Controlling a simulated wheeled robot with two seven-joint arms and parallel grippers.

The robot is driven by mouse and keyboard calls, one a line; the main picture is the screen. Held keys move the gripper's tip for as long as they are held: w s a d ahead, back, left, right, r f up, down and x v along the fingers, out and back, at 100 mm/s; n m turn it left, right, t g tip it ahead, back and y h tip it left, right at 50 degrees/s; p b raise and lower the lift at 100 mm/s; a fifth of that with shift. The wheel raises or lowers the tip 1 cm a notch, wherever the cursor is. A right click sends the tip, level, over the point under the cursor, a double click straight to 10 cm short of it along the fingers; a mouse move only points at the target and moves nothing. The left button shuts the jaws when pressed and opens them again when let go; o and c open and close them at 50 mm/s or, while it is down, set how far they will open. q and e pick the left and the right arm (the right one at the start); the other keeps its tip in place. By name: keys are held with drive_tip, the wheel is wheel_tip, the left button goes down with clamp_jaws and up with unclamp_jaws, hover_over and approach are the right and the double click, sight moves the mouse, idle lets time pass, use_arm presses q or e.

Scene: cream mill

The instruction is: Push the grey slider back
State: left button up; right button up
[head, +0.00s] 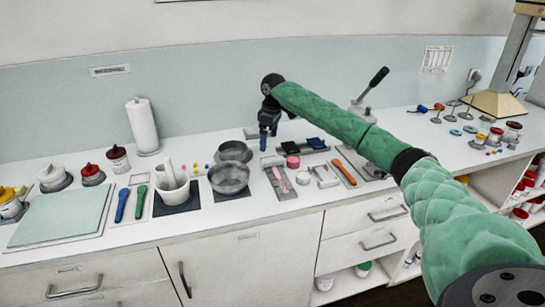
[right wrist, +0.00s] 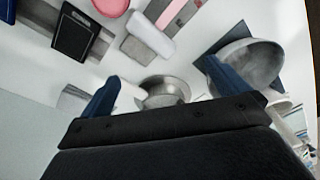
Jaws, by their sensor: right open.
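A light grey block (head: 272,161), which looks like the grey slider, lies on the worktop beside the metal bowls. In the right wrist view the grey block (right wrist: 148,42) shows beyond the fingers, with a darker grey piece touching it. My right gripper (head: 268,133) hangs pointing down behind the block, above the back of the worktop. Its two blue fingers (right wrist: 165,88) are wide apart with nothing held between them. The gripper looks apart from the block; its exact height is hard to tell. My left gripper is not in view.
Two metal bowls (head: 230,178) stand left of the block. A pink pot (head: 293,162) and dark blue pads (head: 317,143) lie to its right. Another grey piece (head: 250,132) lies at the back near my gripper. A paper roll (head: 143,125) stands farther left.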

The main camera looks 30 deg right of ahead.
sight(273, 158)
drive_tip(key=shift+s+d+f+m, duration=0.15)
drive_tip(key=shift+f+m, duration=0.1)
drive_tip(key=shift+m, duration=0.75)
drive_tip(key=m, duration=0.3)
drive_tip(key=shift+s+d+m+h, duration=0.15)
drive_tip(key=shift+d+m+h, duration=0.15)
drive_tip(key=shift+h, duration=0.1)
drive_tip(key=m, duration=0.4)
drive_tip(key=shift+s+d, duration=0.1)
drive_tip(key=shift+m, duration=0.6)
drive_tip(key=shift+f, duration=0.5)
drive_tip(key=shift+f+p, duration=0.4)
wheel_tip(273, 158, down, 5)
drive_tip(key=shift+r+p, duration=0.15)
drive_tip(key=shift+p, duration=0.55)
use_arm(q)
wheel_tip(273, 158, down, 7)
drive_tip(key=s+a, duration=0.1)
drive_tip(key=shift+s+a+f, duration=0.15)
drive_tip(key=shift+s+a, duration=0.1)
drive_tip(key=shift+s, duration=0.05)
use_arm(e)
drive_tip(key=shift+f, duration=0.7)
